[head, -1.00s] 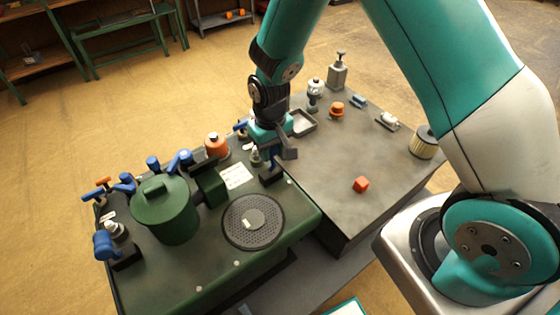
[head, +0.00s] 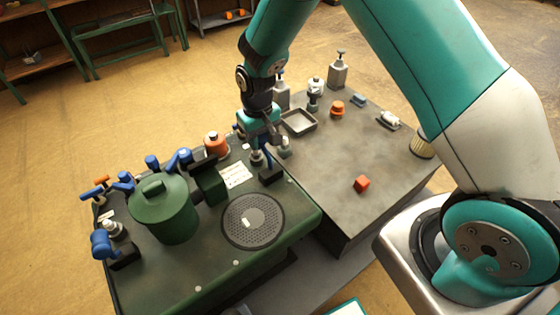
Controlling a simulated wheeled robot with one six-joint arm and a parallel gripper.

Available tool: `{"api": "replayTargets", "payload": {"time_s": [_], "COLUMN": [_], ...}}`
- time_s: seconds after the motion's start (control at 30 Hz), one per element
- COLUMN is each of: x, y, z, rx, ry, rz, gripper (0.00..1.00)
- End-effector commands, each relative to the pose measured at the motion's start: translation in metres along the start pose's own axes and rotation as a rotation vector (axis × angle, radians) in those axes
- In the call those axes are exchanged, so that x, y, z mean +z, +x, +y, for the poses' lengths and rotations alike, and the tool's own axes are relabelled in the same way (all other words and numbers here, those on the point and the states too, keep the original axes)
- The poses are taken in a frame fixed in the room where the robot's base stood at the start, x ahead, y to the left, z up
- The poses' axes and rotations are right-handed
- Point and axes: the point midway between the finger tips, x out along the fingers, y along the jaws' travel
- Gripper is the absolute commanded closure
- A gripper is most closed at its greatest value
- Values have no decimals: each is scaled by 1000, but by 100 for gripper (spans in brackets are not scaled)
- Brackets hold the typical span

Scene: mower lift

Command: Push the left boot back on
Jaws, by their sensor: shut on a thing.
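My gripper (head: 262,147) is pointed down at the far right end of the green engine deck (head: 200,270). At the deck's left end, a blue cylinder (head: 103,243) sits by another black block (head: 125,256) and a metal post (head: 113,228).
A green canister (head: 165,215), a round black grille (head: 252,221), blue levers and an orange-red canister (head: 215,144) crowd the deck.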

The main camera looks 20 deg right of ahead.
Motion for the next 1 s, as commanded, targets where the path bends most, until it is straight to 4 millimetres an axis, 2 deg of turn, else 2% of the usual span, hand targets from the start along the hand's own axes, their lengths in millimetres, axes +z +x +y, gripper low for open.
{"api": "replayTargets", "payload": {"time_s": [0.4, 0.63, 1.0], "x": [-20, -25, -39], "y": [13, 17, 36], "z": [0, 0, 0], "rx": [0, 1, 1], "ry": [1, 1, 1], "rz": [8, 7, 6], "gripper": [73, 73, 73]}}
